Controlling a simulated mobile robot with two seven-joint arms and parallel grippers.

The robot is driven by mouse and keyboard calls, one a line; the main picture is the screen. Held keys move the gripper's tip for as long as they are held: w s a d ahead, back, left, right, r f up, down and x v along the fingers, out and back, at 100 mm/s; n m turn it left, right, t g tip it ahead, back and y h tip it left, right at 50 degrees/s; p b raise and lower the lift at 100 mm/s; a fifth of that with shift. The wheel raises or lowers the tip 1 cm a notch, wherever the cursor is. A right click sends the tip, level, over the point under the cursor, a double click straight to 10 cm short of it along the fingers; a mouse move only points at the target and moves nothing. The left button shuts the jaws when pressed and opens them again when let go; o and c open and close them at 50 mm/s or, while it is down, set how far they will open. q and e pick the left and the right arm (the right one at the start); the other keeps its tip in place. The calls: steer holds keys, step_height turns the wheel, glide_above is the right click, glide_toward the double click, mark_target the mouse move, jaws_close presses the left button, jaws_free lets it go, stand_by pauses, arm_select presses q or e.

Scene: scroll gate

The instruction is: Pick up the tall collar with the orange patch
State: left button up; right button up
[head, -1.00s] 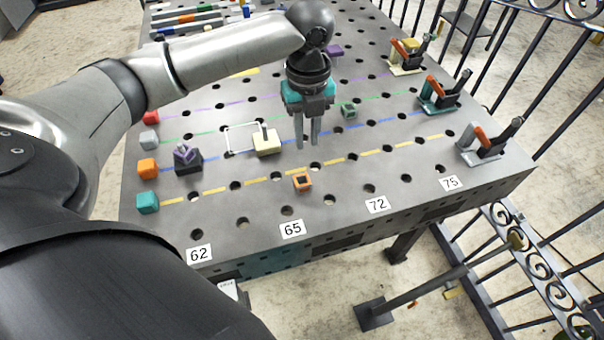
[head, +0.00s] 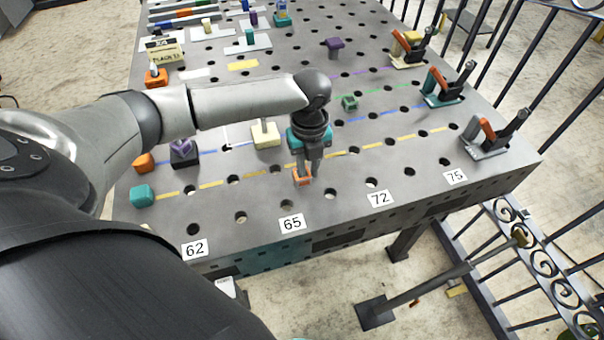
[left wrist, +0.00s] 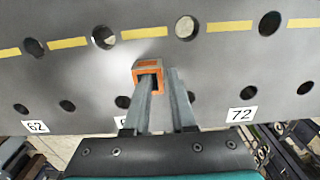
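A small square orange collar (head: 302,177) with a dark opening lies on the grey perforated table near the label 65. The left wrist view shows its orange front and greyish top (left wrist: 148,68). My left gripper (head: 306,175) points down at the collar, its fingers partly hiding it in the head view. In the left wrist view the left gripper (left wrist: 164,76) has its fingers apart. One finger overlaps the collar's lower front and the other is just right of it; I cannot tell if either touches. My right gripper is not in view.
A cream block (head: 266,135) with a post stands behind the gripper. A green collar (head: 349,103) and toggle clamps (head: 493,136) are further right. A teal block (head: 142,196) is at the left. The table's front edge is near the collar.

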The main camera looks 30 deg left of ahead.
arm_select(q)
jaws_close()
stand_by(1.4)
